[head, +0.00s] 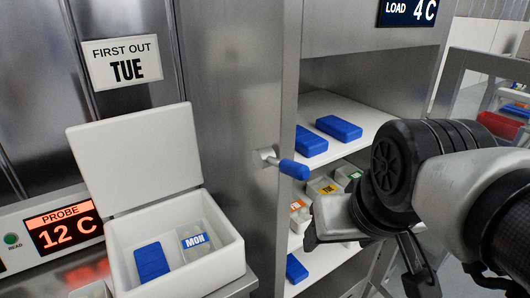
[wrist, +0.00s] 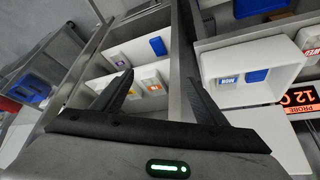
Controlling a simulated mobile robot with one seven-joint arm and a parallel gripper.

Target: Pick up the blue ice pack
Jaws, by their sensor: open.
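Several blue ice packs are in view. Two lie on the upper shelf of the open cabinet in the head view, a right one (head: 338,127) and a left one (head: 310,142). Another (head: 296,268) lies on a lower shelf. One more (head: 151,262) sits in the open white box, and shows in the wrist view (wrist: 257,76). In the wrist view a blue pack (wrist: 157,46) lies on a shelf beyond my fingers. My gripper (wrist: 160,80) is open and empty, its fingers apart in front of the shelves. In the head view my arm hides part of the shelves.
The white box (head: 224,262) also holds a container labelled MON (head: 195,243); its lid (head: 137,158) stands open. A blue-gripped handle (head: 294,169) sticks out beside the shelves. Labelled clear containers (head: 322,187) stand on the middle shelf. A probe display (head: 66,230) reads 12 C.

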